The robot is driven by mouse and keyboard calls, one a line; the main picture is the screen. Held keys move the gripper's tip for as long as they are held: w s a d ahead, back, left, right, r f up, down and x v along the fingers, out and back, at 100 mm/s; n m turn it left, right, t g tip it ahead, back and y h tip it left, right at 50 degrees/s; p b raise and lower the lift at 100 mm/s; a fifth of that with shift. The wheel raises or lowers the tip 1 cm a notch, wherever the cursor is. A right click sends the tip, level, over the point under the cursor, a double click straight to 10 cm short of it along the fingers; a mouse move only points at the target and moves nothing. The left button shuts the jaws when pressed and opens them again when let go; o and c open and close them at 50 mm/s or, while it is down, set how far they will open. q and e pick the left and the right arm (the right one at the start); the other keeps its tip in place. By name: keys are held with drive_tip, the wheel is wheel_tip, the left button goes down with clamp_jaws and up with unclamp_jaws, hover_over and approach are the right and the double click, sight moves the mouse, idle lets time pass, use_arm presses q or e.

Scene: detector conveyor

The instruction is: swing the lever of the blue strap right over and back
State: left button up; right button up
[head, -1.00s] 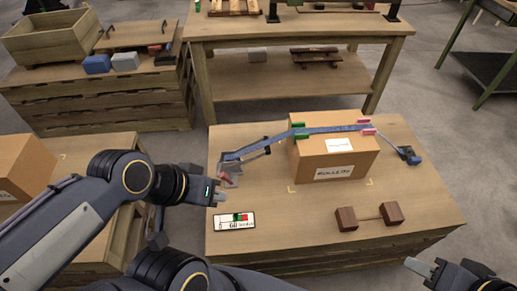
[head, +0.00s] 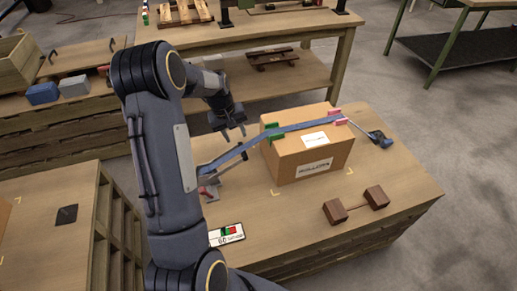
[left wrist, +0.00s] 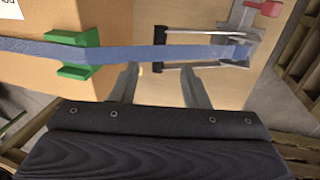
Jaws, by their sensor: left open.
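The blue strap (head: 305,127) runs over a cardboard box (head: 310,158), across green and pink corner pieces. Its left end goes down to a metal fitting with a red part (head: 208,191) on the table. In the left wrist view the strap (left wrist: 120,54) crosses the upper part, and the lever (left wrist: 205,65), a metal frame with a black grip, lies along it. My left gripper (head: 236,136) hangs over the strap's left stretch, open and empty. Its fingertips (left wrist: 160,82) are on either side of the lever's black-grip end; contact cannot be told. My right gripper is out of view.
A dark buckle (head: 380,138) sits at the strap's right end. My left arm covers the table's left edge.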

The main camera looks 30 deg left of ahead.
sight(243, 150)
use_arm(q)
drive_tip(key=x, duration=1)
drive_tip(key=shift+w+a, duration=0.25)
drive_tip(key=shift+w, duration=0.1)
drive_tip(key=shift+c, duration=0.3)
clamp_jaws()
